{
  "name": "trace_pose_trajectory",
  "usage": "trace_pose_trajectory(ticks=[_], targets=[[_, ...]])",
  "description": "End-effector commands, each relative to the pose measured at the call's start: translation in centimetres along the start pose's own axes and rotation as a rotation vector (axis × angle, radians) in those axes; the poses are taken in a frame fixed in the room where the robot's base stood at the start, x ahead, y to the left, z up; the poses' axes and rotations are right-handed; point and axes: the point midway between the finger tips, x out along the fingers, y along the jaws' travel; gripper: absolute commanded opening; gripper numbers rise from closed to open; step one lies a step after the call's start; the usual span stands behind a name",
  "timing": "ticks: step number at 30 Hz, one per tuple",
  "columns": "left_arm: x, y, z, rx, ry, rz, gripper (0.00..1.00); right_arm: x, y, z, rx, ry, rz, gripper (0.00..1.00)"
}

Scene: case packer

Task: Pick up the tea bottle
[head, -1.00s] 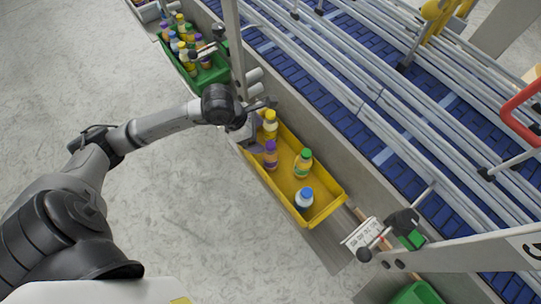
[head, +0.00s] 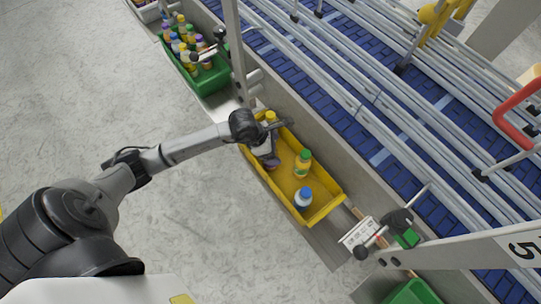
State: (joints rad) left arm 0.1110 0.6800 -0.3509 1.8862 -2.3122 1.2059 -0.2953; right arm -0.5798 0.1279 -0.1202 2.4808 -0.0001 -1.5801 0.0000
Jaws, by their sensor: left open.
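The yellow crate (head: 318,214) holds several bottles, and I cannot read which one is the tea. A bottle with a green cap (head: 302,165) stands in the middle of the crate. A bottle with a blue cap (head: 303,199) stands at its near right end. A yellow-capped bottle (head: 270,117) is at the far left end, partly hidden by my gripper. My left gripper (head: 279,146) is open over the left half of the crate, left of the green-capped bottle. My right gripper is out of view.
A green crate (head: 212,80) full of bottles stands at the upper left. A metal post (head: 236,55) rises close behind my left wrist. The blue conveyor (head: 350,110) with its rails runs behind the crates. Another green crate (head: 412,292) shows at the bottom right.

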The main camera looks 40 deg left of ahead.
Motion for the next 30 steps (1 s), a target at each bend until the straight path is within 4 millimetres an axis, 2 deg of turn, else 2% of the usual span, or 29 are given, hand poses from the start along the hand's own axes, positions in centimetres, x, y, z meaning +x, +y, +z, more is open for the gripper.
trace_pose_trajectory(ticks=[7, 30], targets=[[0.08, 0.00, 0.01, 0.001, -0.001, 0.000, 0.84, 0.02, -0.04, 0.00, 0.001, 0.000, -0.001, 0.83], [0.04, 0.03, 0.01, 0.000, 0.000, 0.001, 0.10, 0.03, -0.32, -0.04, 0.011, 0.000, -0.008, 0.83]])
